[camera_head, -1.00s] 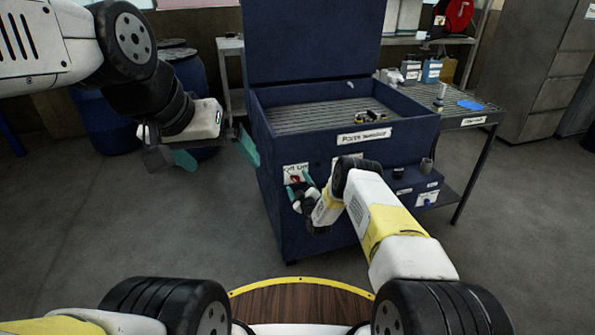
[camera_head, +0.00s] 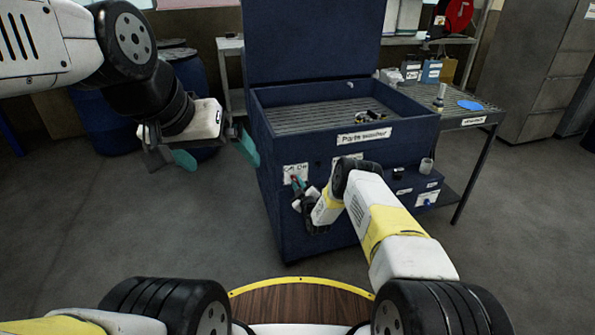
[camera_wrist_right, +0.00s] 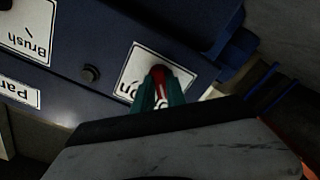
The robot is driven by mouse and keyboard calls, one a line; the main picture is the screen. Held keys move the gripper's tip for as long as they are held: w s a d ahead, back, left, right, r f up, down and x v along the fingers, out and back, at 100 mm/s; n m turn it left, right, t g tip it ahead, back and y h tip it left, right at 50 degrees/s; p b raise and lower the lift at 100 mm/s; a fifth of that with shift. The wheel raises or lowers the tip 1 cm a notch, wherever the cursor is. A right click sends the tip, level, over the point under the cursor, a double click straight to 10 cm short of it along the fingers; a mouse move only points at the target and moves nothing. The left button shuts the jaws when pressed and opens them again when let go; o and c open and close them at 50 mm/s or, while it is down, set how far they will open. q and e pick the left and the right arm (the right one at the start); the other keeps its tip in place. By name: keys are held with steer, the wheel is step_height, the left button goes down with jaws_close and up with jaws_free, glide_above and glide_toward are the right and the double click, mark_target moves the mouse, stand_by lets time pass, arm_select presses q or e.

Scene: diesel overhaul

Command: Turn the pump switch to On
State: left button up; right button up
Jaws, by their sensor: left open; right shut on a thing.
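The pump switch is a small red knob (camera_wrist_right: 158,74) on a white Off/On label (camera_wrist_right: 138,66) on the front of the blue parts washer (camera_head: 290,240). In the head view the label (camera_head: 295,171) is at the washer's left front. My right gripper (camera_head: 297,184) is shut on the red knob; its teal fingertips (camera_wrist_right: 160,88) lie on either side of it in the wrist view. The fingers hide part of the knob and label, so I cannot tell which mark it points to. My left gripper (camera_head: 216,157) is open and empty, left of the washer.
A metal side table (camera_head: 470,106) with a blue cloth (camera_head: 470,105) stands right of the washer. Blue drums (camera_head: 102,125) stand behind my left arm. A Brush label (camera_wrist_right: 22,28) and a dark button (camera_wrist_right: 90,73) are near the switch. The floor at left is clear.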

steer(key=m, duration=0.5)
steer(key=shift+d, duration=0.15)
steer(key=m, duration=1.2)
steer(key=o, duration=1.6)
steer(key=shift+d, duration=0.1)
steer(key=shift+o, duration=0.2)
steer(key=v, duration=0.7)
